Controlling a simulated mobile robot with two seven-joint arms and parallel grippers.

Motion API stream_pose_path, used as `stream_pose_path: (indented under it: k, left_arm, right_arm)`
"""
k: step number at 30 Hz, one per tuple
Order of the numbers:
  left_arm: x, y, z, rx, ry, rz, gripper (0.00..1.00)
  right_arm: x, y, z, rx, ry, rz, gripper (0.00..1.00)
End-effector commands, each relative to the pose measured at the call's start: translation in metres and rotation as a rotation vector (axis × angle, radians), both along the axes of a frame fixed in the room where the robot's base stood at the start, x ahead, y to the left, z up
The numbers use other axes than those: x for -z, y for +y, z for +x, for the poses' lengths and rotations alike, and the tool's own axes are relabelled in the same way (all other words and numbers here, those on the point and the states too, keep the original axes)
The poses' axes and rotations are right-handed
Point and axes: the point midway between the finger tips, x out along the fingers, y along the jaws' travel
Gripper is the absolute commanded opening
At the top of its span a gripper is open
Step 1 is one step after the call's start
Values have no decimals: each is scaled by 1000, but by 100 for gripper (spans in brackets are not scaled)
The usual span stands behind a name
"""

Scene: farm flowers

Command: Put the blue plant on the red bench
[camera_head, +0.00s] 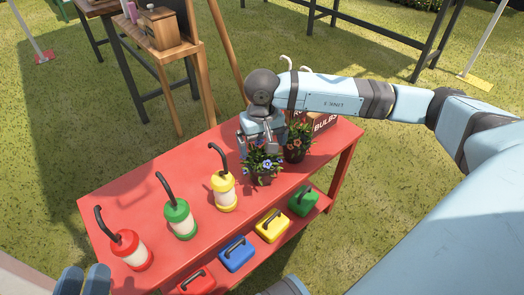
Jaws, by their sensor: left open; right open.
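The blue plant (262,161), a leafy plant with blue-violet flowers in a dark pot, stands upright on the top of the red bench (150,188), near its front edge. My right gripper (259,144) is open, just above and behind the plant, with its fingers pointing down close to the leaves. Whether the fingers touch the leaves is hard to tell. The gripper and arm hide part of the bench behind it. My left gripper does not show clearly; only blue parts of mine show at the lower left edge.
A potted plant with orange flowers (298,136) and a crate marked BULBS (325,122) stand right of the blue plant.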

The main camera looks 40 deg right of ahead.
Motion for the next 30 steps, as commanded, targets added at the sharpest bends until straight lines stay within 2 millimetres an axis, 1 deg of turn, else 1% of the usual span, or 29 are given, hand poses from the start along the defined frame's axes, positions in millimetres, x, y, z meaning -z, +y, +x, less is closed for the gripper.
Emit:
stream_pose_path:
  k: [1, 3, 8, 30]
  left_arm:
    - [-7, 0, 0, -3, -10, -6, 43]
    - [-11, 1, 0, -8, -24, -13, 43]
    - [-16, 1, 0, -14, -43, -22, 43]
    - [-16, 1, 0, -15, -47, -21, 43]
  right_arm:
    - [-12, 0, 0, -1, -2, 1, 100]
    - [-21, 0, 0, -1, -2, 1, 100]
    - [-31, 0, 0, -1, 0, 0, 100]
    - [-32, 0, 0, -1, 0, 0, 100]
